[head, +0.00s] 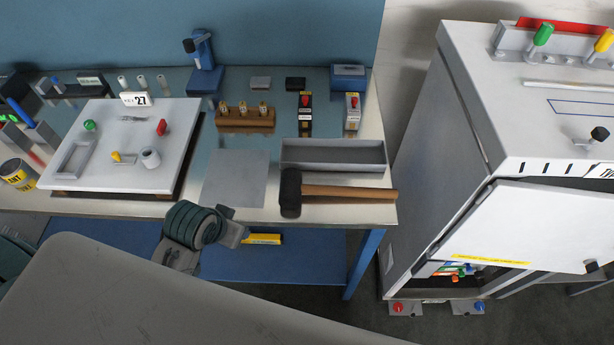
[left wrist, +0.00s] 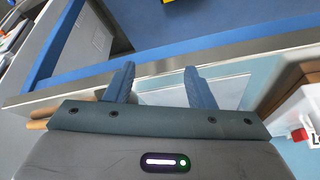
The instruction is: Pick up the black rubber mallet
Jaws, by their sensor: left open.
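The black rubber mallet lies on the bench near its front edge. Its black head (head: 290,193) is at the left and its wooden handle (head: 350,193) points right, past a grey open tray. My left gripper (head: 236,227) is just in front of the bench edge, left of the mallet head and apart from it. In the left wrist view its two fingers (left wrist: 160,84) stand apart with nothing between them. A tan rod-like piece (left wrist: 38,125) shows beside the gripper body there; I cannot tell whether it is the mallet handle. My right gripper is in neither view.
The open grey tray (head: 334,164) stands right behind the handle. A flat grey plate (head: 235,190) lies left of the head. A white board (head: 100,170) fills the bench's left side. A grey cabinet (head: 420,170) with its door ajar stands at the right.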

